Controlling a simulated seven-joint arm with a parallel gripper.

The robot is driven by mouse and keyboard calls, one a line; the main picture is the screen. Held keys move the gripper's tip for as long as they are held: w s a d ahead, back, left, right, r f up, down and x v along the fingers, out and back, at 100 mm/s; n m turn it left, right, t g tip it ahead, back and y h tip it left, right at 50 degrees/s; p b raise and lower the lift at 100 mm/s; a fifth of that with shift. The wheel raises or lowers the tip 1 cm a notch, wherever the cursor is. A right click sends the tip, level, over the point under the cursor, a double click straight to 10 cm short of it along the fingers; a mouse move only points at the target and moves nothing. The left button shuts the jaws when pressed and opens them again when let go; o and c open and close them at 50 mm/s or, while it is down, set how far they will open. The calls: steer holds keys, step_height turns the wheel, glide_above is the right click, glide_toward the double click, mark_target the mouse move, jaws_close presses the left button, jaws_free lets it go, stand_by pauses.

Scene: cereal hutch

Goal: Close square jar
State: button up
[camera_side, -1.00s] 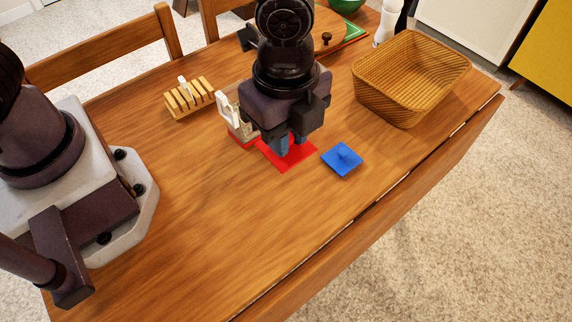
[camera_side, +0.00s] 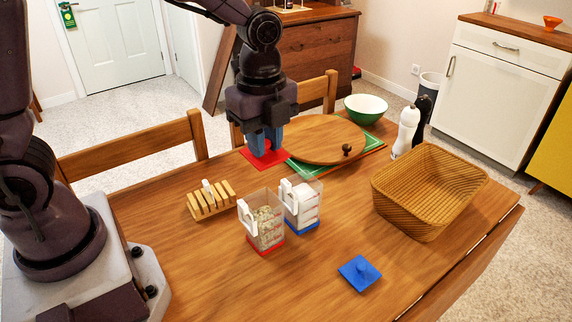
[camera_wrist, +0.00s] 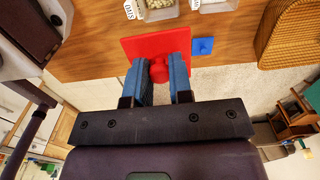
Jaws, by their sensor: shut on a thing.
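My gripper (camera_side: 267,143) is shut on the knob of a red square lid (camera_side: 258,159), held in the air above the table. The wrist view shows the blue fingers on each side of the red knob (camera_wrist: 159,71). A clear square jar with a red base (camera_side: 265,229) holds pale flakes and has a white handle; its top looks open. Beside it, a clear jar with a blue base (camera_side: 302,205) holds white contents. The lid is above and behind the jars in the side view, apart from them. A blue square lid (camera_side: 360,274) lies on the table.
A wooden rack (camera_side: 211,201) stands left of the jars. A wicker basket (camera_side: 428,190) is at right. Behind are a round wooden board (camera_side: 322,139), a green bowl (camera_side: 366,107) and white and black mills (camera_side: 406,132).

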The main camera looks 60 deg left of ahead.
steer(key=shift+a, duration=0.95)
step_height(320, 180, down, 4)
steer(key=shift+d, duration=0.1)
step_height(320, 180, down, 6)
steer(key=shift+f, duration=0.25)
steer(key=shift+f, duration=0.45)
stand_by(1.9)
steer(key=o, duration=1.2)
steer(key=shift+o, duration=0.2)
step_height(320, 180, up, 6)
stand_by(0.4)
